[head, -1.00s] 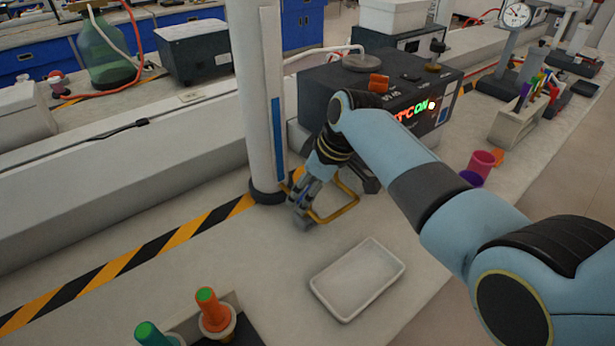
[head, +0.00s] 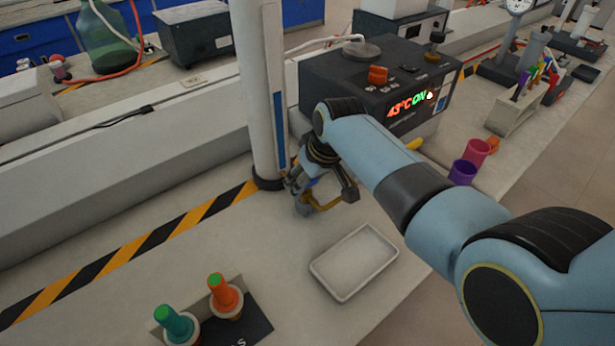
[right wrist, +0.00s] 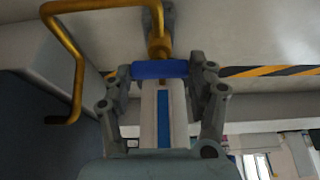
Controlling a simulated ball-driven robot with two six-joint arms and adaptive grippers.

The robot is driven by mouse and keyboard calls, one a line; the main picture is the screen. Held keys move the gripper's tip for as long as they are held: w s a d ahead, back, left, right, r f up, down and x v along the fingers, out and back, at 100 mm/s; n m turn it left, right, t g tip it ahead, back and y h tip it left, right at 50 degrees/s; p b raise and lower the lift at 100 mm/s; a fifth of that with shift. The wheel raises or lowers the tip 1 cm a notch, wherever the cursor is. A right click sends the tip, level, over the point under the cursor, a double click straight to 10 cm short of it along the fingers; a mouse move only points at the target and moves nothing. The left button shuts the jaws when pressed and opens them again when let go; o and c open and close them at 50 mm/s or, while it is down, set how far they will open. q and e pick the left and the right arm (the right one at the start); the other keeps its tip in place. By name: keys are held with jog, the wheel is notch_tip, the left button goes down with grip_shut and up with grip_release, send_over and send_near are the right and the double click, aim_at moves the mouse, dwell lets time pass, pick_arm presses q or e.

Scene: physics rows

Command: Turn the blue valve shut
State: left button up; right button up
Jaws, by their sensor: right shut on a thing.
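The blue valve handle (right wrist: 160,69) is a short blue bar on a brass-yellow gas tap with a bent spout (right wrist: 68,40). My right gripper (right wrist: 162,72) has one finger at each end of the bar and is shut on it. In the head view the right gripper (head: 318,195) is low beside the foot of the white post (head: 262,110). Its fingers and wrist hide most of the tap there, and only a bit of the yellow spout (head: 325,206) shows. My left gripper is not in view.
A dark heater box (head: 350,85) with a lit display stands behind my right arm. A white tray (head: 345,290) lies in front of the gripper. An orange and a green stopper (head: 222,290) (head: 175,323) stand at the front. Cups (head: 463,172) are to the right.

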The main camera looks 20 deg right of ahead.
jog(key=o, duration=1.2)
jog(key=shift+r, duration=0.15)
jog(key=v, duration=1.1)
jog(key=shift+s+r, duration=0.25)
jog(key=shift+r, duration=0.1)
jog(key=shift+d, duration=0.1)
